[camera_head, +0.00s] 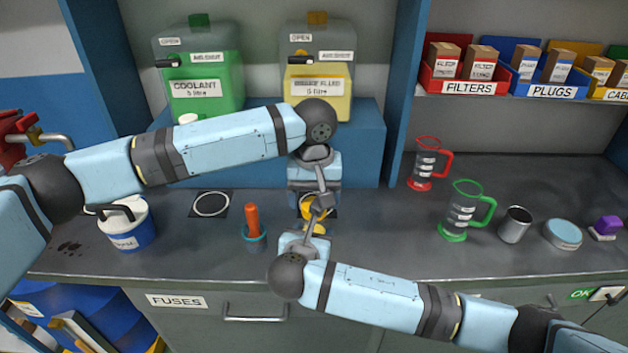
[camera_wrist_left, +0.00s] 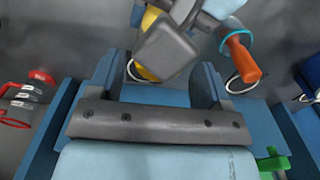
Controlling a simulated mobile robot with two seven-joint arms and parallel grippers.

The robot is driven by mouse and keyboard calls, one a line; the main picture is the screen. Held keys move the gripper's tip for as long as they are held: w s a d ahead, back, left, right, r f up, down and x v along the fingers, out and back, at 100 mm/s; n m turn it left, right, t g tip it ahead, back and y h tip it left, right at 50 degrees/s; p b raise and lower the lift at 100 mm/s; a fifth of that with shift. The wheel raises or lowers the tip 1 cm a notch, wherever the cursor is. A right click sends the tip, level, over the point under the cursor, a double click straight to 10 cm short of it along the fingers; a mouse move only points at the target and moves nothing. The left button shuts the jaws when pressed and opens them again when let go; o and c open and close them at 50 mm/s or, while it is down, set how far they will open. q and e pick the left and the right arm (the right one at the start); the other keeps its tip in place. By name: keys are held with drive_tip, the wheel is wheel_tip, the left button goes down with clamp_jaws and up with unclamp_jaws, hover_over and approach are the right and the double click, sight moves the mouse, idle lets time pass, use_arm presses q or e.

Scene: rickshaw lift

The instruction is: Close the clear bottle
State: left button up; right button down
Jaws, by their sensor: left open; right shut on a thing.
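I cannot make out a clear bottle for certain. A yellow piece (camera_head: 313,226) shows at the middle of the bench, largely hidden by my grippers; it also shows in the left wrist view (camera_wrist_left: 150,70). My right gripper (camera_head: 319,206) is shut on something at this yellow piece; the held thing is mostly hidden. In the left wrist view my right gripper (camera_wrist_left: 166,50) crosses in front of it. My left gripper (camera_head: 312,186) hangs just behind my right one. Its fingers are apart with nothing seen clasped between them (camera_wrist_left: 158,88).
A teal cup (camera_head: 254,242) with an orange handle stands to the left. A white-and-blue tub (camera_head: 130,225) is further left. Red (camera_head: 424,167) and green (camera_head: 462,210) jugs and a metal cup (camera_head: 515,225) stand right. Green (camera_head: 200,72) and yellow (camera_head: 322,105) canisters are behind.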

use_arm(q)
drive_tip(key=shift+f, duration=0.6)
drive_tip(key=c, duration=0.9)
drive_tip(key=shift+m, duration=1.6)
drive_tip(key=shift+c, duration=0.2)
drive_tip(key=o, duration=1)
drive_tip(key=shift+r, duration=0.15)
